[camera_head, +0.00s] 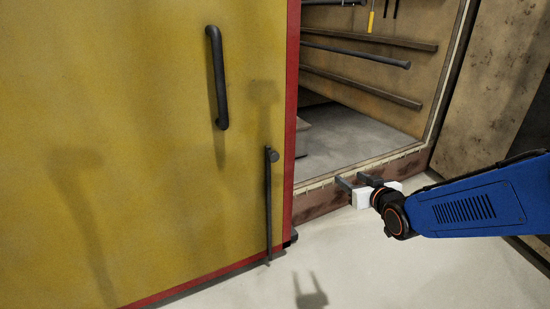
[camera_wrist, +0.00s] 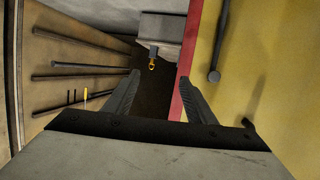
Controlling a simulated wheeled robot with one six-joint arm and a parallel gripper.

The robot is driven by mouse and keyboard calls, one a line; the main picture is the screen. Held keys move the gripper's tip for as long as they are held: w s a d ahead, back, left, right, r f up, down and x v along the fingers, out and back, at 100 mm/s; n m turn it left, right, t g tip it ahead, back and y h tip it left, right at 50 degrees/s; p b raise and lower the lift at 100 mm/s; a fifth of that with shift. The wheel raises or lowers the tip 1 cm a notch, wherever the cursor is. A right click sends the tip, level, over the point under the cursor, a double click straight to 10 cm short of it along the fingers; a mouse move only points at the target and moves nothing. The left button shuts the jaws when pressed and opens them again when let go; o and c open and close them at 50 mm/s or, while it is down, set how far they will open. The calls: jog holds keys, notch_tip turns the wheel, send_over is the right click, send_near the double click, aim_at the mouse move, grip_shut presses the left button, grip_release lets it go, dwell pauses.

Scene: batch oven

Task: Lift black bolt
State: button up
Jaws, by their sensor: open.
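The black bolt (camera_head: 268,205) is an upright dark rod with a round knob at its top. It is on the yellow door (camera_head: 120,150), close to the red edge, and reaches down near the floor. In the wrist view the bolt (camera_wrist: 219,45) appears upside down, to the right of the fingers, with its knob nearest. My gripper (camera_head: 355,180) is open and empty, to the right of the bolt and apart from it, in front of the oven opening. In the wrist view the gripper (camera_wrist: 165,79) has its fingers spread, with the red door edge between them.
A dark handle (camera_head: 217,78) stands out from the door above the bolt. The oven opening, with side rails (camera_head: 357,54) and a yellow-handled tool (camera_head: 371,18), is behind my gripper. The pale floor (camera_head: 340,260) in front is clear.

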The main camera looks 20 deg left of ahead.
aim_at(275, 158)
jog(key=s+a+f+n+y, duration=0.1)
jog(key=a+f+y, duration=0.15)
jog(key=a, duration=0.55)
jog(key=s+a+f+n+y, duration=0.1)
jog(key=s+a+n+y, duration=0.15)
jog(key=a, duration=0.55)
jog(key=shift+m+g+y, duration=0.3)
jog(key=shift+m, duration=0.05)
jog(key=x, duration=1.7)
jog(key=shift+w+r, duration=0.25)
jog(key=shift+w, duration=0.3)
jog(key=shift+c, duration=0.4)
grip_shut()
jog(key=shift+r, duration=2.8)
jog(key=shift+o, duration=0.4)
grip_release()
